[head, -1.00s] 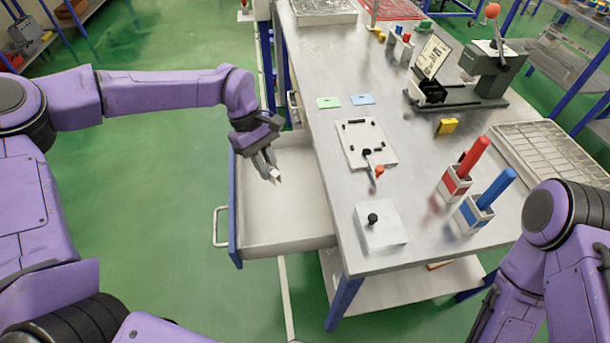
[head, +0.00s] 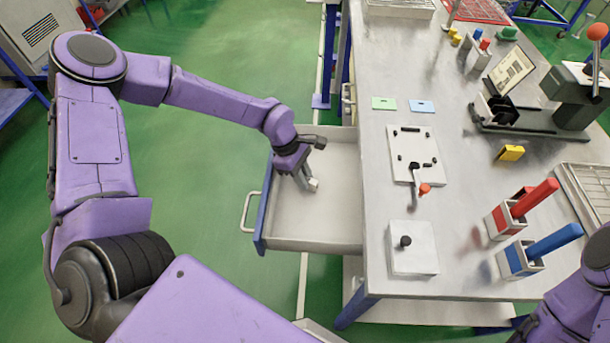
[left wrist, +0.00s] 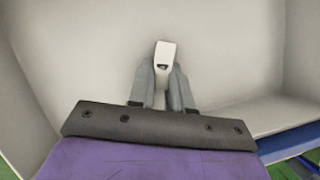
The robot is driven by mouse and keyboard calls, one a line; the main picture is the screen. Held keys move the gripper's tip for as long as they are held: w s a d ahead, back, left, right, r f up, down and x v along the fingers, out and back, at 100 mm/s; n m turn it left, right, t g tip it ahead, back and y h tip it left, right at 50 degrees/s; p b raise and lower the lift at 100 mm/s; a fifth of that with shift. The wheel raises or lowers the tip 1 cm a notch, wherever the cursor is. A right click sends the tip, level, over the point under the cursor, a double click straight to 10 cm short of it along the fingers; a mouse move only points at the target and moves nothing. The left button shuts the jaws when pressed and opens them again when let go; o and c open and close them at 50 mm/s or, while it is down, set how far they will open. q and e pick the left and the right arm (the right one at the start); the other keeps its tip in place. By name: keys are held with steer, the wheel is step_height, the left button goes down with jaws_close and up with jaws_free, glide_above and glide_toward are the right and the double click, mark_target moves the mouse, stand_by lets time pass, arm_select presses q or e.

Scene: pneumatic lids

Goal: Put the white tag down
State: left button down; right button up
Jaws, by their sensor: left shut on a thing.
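The white tag (left wrist: 165,54) is held between the two grey fingers of my left gripper (left wrist: 163,82) in the left wrist view. It has a small dark slot near its end. In the head view my left gripper (head: 309,184) is inside the open drawer (head: 310,240), over its floor, with the white tag (head: 314,184) at its fingertips. I cannot tell whether the tag touches the drawer floor. The drawer looks otherwise empty. My right gripper is out of view; only part of that arm shows at the lower right.
The drawer sticks out left of the grey workbench (head: 455,200). On the bench are a white plate with black fittings (head: 412,145), a white box with a black knob (head: 413,250), green (head: 383,103) and blue (head: 422,107) cards, and red (head: 535,197) and blue (head: 555,240) handles in holders.

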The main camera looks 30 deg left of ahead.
arm_select(q)
steer(key=shift+f, duration=0.1)
steer(key=shift+f, duration=0.15)
steer(key=c, duration=1.1)
jaws_free()
steer(key=shift+o, duration=0.2)
steer(key=shift+r, duration=0.45)
steer(key=v, duration=1.1)
steer(key=shift+a+r, duration=0.15)
steer(key=shift+r, duration=0.15)
